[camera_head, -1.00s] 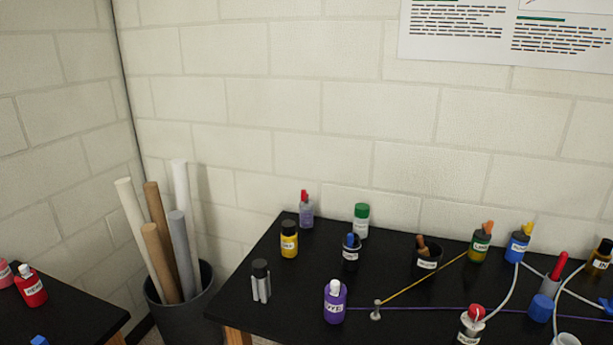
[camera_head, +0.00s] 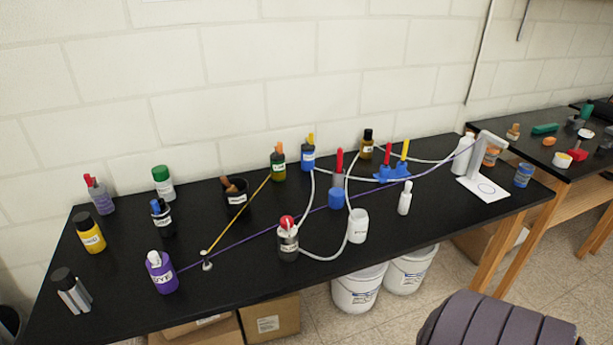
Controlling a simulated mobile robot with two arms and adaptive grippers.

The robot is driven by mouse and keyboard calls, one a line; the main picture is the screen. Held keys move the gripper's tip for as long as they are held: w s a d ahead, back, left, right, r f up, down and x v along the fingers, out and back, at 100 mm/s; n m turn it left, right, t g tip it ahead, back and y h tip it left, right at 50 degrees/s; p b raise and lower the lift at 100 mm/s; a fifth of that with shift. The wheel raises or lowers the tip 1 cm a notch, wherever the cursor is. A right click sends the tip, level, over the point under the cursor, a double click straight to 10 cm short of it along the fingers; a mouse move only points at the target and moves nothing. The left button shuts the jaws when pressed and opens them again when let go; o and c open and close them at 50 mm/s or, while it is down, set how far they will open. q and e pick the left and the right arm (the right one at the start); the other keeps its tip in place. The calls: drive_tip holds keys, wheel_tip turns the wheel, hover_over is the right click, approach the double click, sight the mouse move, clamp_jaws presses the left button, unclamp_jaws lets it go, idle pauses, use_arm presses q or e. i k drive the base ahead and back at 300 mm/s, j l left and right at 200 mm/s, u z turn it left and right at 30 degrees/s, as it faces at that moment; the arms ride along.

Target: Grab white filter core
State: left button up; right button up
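I cannot tell for sure which thing is the white filter core. Several white things stand on the black table (camera_head: 330,250). One is a short plain white cylinder (camera_head: 357,226) near the middle of the front edge, beside a white tube. A small slim white bottle (camera_head: 404,199) stands to its right. A taller white bottle (camera_head: 462,156) stands near the right end, partly behind a white stand (camera_head: 489,186). All look upright. Neither of my grippers is in view.
Labelled bottles, including a purple one (camera_head: 161,272) and a yellow one (camera_head: 90,233), crowd the table's left. Tubes and cords cross the middle. White buckets (camera_head: 359,290) stand underneath. A dark ribbed shape (camera_head: 500,322) fills the bottom right. Another table (camera_head: 548,158) stands at right.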

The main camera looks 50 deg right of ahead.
sight(405, 198)
drive_tip(key=z, duration=2.15)
